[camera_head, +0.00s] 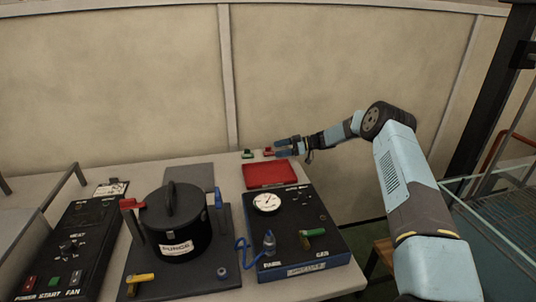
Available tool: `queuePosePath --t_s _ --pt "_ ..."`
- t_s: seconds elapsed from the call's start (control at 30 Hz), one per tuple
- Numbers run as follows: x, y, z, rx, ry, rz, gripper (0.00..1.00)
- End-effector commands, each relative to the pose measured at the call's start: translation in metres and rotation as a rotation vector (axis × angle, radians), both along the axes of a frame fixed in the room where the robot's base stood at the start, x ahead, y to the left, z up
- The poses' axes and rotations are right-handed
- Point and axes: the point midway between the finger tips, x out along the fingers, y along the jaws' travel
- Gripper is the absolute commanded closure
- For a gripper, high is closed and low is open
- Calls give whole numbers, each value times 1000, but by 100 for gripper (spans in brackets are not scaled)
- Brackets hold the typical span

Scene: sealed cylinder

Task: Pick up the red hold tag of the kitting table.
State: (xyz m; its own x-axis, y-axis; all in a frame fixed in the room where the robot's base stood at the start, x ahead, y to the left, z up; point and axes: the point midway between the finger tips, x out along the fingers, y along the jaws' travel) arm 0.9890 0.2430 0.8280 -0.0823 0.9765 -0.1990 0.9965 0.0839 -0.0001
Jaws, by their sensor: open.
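The red hold tag (268,152) is a small red piece near the far edge of the kitting table (231,178), against the wall side. My gripper (277,147) reaches in from the right at the table's far edge, with its fingers pointing left. It is open, and its fingertips are right beside the red tag in the picture. I cannot tell whether the tag is between the fingers or just in front of them. Part of the tag may be hidden by the near finger.
A green tag (248,154) lies just left of the red one. A red tray (266,175) is in front of them. A gauge panel (300,225), a black pot marked PURGE (172,222) and a fan switch panel (72,245) fill the nearer table. The wall stands close behind.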

Motion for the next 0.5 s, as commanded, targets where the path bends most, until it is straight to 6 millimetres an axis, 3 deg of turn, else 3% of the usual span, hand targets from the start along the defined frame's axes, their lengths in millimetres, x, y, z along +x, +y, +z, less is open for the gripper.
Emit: queuePosePath --t_s 0.23,0.5 --pt "-3 33 -8 0 0 2 18" --pt "-3 36 -8 0 0 0 18"
